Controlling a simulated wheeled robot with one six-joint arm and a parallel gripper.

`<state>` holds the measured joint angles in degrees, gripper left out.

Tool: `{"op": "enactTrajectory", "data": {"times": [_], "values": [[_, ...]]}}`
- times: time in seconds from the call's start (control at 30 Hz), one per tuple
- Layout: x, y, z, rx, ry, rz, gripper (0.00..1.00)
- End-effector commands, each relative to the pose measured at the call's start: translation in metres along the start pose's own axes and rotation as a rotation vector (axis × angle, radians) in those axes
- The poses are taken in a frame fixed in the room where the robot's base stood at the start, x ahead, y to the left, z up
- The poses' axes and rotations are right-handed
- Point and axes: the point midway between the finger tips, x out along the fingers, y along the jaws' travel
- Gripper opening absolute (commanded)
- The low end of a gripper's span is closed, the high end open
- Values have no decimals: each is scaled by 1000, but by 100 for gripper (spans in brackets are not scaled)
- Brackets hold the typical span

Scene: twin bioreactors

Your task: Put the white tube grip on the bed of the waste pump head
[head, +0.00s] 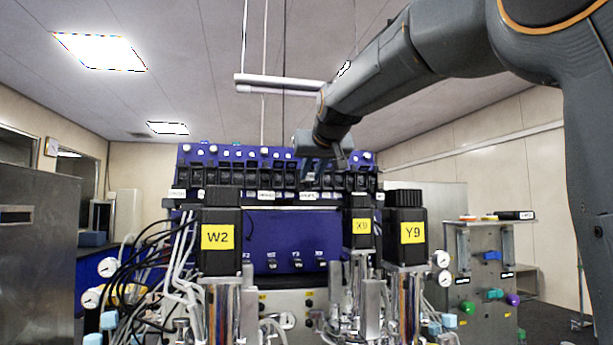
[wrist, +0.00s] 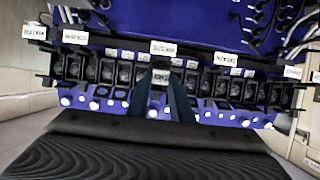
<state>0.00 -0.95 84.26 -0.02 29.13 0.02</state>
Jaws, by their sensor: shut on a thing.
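In the wrist view my gripper (wrist: 160,82) is shut on a small pale piece, the white tube grip (wrist: 160,77), which shows between the fingertips. The white waste label (wrist: 163,47) is just beyond the fingertips. The waste pump head near that label is mostly hidden behind my fingers, so I cannot tell whether the grip touches its bed. In the head view my gripper (head: 318,172) is in front of the row of black pump heads (head: 285,178). The grip cannot be made out there.
Neighbouring pump heads (wrist: 108,70) sit close on both sides in the blue rack (wrist: 85,100). Black motor blocks marked W2 (head: 220,258), X9 (head: 358,245) and Y9 (head: 405,252) stand in front, with tubes and cables at left. A grey cabinet (head: 478,270) stands at right.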

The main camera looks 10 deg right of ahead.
Motion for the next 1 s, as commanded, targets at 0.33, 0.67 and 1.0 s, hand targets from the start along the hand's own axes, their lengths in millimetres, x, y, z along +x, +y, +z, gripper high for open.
{"op": "enactTrajectory", "data": {"times": [0.33, 0.67, 1.0], "values": [[35, 0, -15, 0, -2, 0, 0], [40, 0, 0, 0, 0, 0, 0], [42, 0, 3, 0, 0, 0, 38]]}}
